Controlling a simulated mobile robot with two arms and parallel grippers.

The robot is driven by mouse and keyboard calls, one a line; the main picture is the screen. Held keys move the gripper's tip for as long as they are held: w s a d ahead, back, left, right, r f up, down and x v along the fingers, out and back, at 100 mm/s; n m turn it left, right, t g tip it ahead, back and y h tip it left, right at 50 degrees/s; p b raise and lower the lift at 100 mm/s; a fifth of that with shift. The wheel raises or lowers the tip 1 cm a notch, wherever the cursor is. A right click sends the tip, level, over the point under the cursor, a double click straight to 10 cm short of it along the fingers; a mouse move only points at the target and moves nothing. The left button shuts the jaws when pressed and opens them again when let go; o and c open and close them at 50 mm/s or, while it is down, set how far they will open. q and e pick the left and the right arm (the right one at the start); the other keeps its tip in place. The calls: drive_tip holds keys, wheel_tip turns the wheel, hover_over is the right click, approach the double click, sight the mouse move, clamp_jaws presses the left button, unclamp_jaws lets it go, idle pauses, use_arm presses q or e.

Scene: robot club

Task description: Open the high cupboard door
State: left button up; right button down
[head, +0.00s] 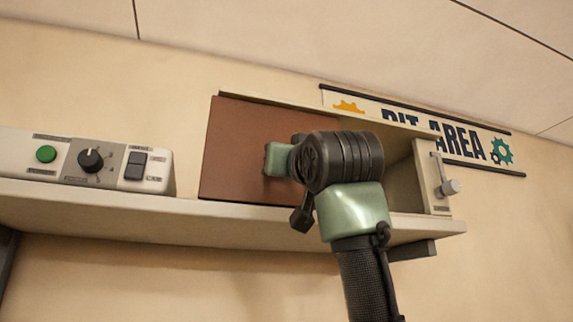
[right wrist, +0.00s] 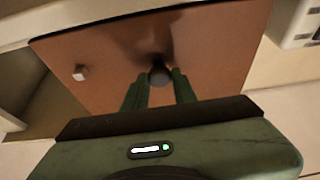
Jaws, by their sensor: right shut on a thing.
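The high cupboard's brown door (head: 236,150) covers the left part of the cupboard in the head view. To its right, an open gap shows the beige interior (head: 402,180). My right gripper (head: 272,159) is at the door's face, and my arm hides the door's right part. In the right wrist view, the brown door (right wrist: 220,45) fills the middle. My right gripper's green fingers (right wrist: 160,80) are shut on a dark round knob (right wrist: 160,73) on the door. A small pale block (right wrist: 80,73) sits on the door's face to the left. My left gripper is not in view.
A control box (head: 120,165) with a green button, dial and rocker switch stands on the shelf (head: 290,219) left of the cupboard. A panel with a lever (head: 447,187) is at the cupboard's right end. A wall sign (head: 470,143) is behind.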

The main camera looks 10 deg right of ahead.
drive_tip(key=c, duration=1.2)
unclamp_jaws()
drive_tip(key=shift+o, duration=0.2)
drive_tip(key=b+v, duration=0.4)
drive_tip(key=v, duration=0.3)
drive_tip(key=shift+s, duration=0.35)
drive_tip(key=shift+f, duration=0.15)
